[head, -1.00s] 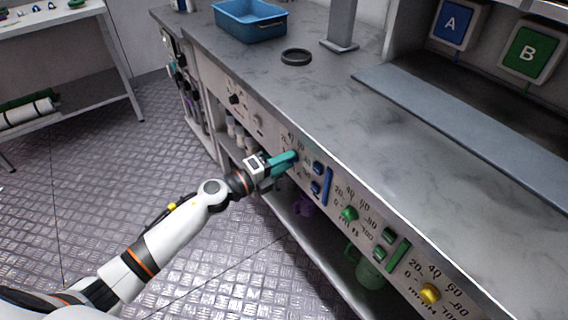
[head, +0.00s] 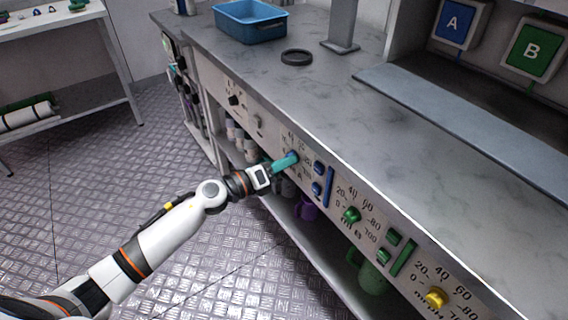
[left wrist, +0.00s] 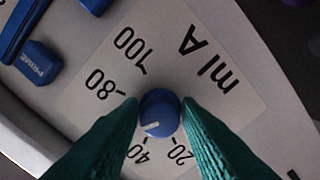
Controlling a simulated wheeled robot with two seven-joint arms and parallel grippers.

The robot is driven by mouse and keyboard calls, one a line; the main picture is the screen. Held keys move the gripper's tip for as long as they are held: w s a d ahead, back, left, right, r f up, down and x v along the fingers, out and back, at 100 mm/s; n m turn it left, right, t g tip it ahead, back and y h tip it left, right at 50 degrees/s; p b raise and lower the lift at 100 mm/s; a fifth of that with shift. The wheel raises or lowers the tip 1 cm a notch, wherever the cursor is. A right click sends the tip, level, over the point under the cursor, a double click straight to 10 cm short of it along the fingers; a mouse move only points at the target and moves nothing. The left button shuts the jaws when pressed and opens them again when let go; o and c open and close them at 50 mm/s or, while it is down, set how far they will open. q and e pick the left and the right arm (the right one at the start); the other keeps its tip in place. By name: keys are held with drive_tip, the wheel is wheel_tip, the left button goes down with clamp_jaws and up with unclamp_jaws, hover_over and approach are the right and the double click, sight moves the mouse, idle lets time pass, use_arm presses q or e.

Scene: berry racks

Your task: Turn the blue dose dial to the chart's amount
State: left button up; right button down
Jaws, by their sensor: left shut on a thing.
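The blue dose dial (left wrist: 159,112) shows in the left wrist view on the "ml A" scale, between my two teal fingertips. My left gripper (left wrist: 160,118) is shut on the dial, one finger on each side. The dial's white mark faces down the picture, roughly toward the 40 and to the left of the 20. The 80 and 100 are further round the scale. In the head view my left gripper (head: 287,161) reaches the front panel (head: 270,134) at the dial, largely hiding it. I see no readable chart amount. My right gripper is not in view.
Blue buttons (head: 317,188) and a blue bar (head: 328,188) are right of the dial. A green dial (head: 351,215) and a yellow dial (head: 436,298) follow along the panel. A blue tray (head: 250,24) and a black ring (head: 297,57) lie on the counter. Signs A and B stand behind.

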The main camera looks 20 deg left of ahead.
use_arm(q)
drive_tip(key=shift+f, duration=0.1)
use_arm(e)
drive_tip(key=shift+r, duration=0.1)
use_arm(q)
drive_tip(key=o, duration=0.9)
drive_tip(key=shift+o, duration=0.2)
drive_tip(key=b+v, duration=0.1)
drive_tip(key=v, duration=1.1)
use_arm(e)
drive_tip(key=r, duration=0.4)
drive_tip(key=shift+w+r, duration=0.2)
